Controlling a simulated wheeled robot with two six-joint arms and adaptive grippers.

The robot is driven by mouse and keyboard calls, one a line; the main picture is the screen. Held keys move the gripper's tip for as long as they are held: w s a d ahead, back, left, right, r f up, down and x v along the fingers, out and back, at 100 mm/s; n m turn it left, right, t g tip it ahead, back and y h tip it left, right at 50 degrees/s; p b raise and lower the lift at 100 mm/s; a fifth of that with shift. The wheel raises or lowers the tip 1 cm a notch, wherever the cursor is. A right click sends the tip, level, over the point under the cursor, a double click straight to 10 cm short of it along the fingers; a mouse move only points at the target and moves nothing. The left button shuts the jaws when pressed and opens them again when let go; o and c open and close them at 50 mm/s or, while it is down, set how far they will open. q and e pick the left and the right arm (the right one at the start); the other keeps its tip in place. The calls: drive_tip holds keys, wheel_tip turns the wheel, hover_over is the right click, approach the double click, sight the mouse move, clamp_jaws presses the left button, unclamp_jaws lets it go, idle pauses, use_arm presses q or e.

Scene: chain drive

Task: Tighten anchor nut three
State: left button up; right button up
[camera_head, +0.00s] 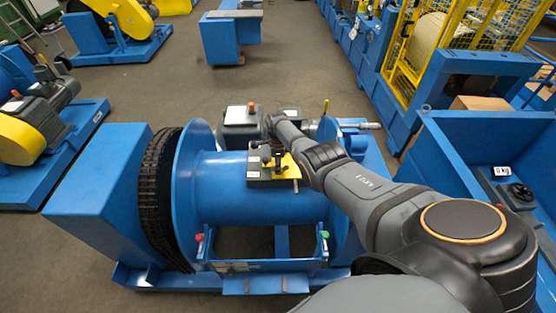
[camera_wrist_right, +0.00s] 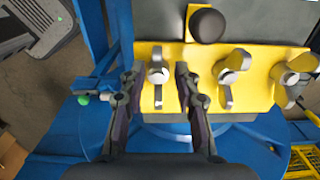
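A yellow plate (camera_head: 285,168) sits on top of the blue drum (camera_head: 250,190) in the head view. In the right wrist view the yellow plate (camera_wrist_right: 185,52) carries a row of silver wing nuts: one at left (camera_wrist_right: 158,74), one in the middle (camera_wrist_right: 230,72) and one at right (camera_wrist_right: 296,74). No numbers are readable on them. My right gripper (camera_wrist_right: 156,82) is open, with one finger on each side of the left wing nut, apart from it as far as I can tell. In the head view my right arm covers part of the plate. My left gripper is not in view.
A round black knob (camera_wrist_right: 207,25) stands on the plate behind the nuts. A chain (camera_head: 158,195) runs at the drum's left flange. A grey box with a red button (camera_head: 241,125) stands behind the drum. A blue bin (camera_head: 465,140) is at the right.

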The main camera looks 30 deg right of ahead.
wheel_tip(320, 180, up, 12)
idle(0.4)
idle(0.3)
